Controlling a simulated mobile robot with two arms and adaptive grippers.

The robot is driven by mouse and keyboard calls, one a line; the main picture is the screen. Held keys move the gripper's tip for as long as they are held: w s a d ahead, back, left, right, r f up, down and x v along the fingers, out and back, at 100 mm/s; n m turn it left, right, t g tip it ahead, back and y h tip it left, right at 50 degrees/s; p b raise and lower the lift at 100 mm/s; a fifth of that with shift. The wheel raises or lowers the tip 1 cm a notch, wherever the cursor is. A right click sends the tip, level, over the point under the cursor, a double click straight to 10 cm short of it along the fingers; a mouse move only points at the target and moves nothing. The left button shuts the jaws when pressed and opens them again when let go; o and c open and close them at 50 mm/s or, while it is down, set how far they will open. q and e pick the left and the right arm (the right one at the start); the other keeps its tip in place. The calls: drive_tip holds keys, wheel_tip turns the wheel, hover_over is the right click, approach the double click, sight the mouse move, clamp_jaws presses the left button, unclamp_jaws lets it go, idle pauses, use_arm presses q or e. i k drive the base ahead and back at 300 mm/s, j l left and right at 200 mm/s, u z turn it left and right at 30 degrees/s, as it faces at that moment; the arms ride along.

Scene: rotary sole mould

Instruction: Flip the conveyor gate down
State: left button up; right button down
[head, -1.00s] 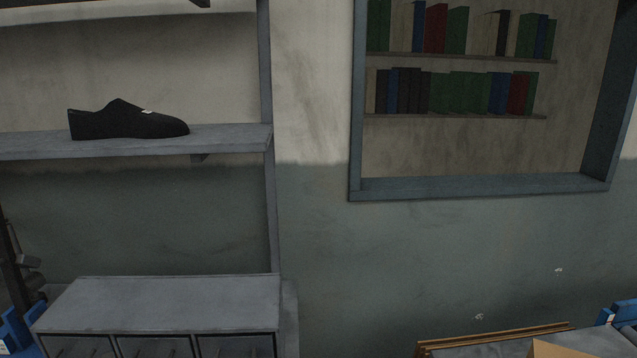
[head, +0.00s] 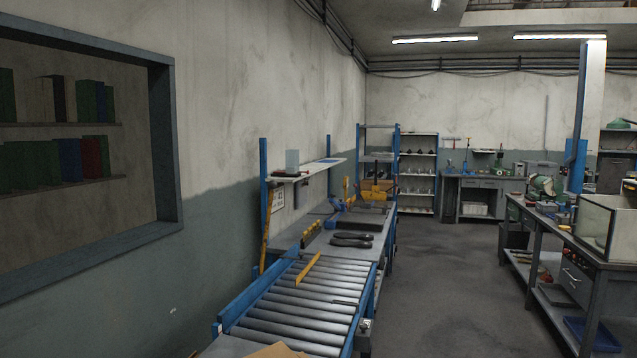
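A roller conveyor (head: 300,308) with blue side rails runs along the left wall, away from me. A thin yellow bar (head: 308,268) shows over its rollers, set at a slant; it may be the conveyor gate, but I cannot tell whether it is raised or lying flat. A taller yellow upright (head: 267,232) stands at the conveyor's left side, beside a blue post. A yellow piece (head: 312,232) shows at the conveyor's far end. Neither of my grippers is in view.
Dark soles (head: 352,240) lie on the bench beyond the rollers. A workbench (head: 560,235) with a glass-sided box (head: 610,222) stands at the right. The grey floor (head: 440,290) between is clear. A window recess (head: 168,150) with books is on the left wall.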

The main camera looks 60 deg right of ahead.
sight(272, 184)
drive_tip(key=z, duration=1.6)
drive_tip(key=i+l, duration=0.1)
drive_tip(key=l, duration=0.4)
drive_tip(key=i+l, duration=0.15)
drive_tip(key=l, duration=0.4)
drive_tip(key=i+l, duration=0.1)
drive_tip(key=l, duration=0.4)
drive_tip(key=i+l+u, duration=0.1)
drive_tip(key=l, duration=0.4)
drive_tip(key=i+l, duration=0.15)
drive_tip(key=l, duration=0.35)
drive_tip(key=i+l, duration=0.1)
drive_tip(key=l, duration=0.45)
drive_tip(key=i+l, duration=0.1)
drive_tip(key=l, duration=0.4)
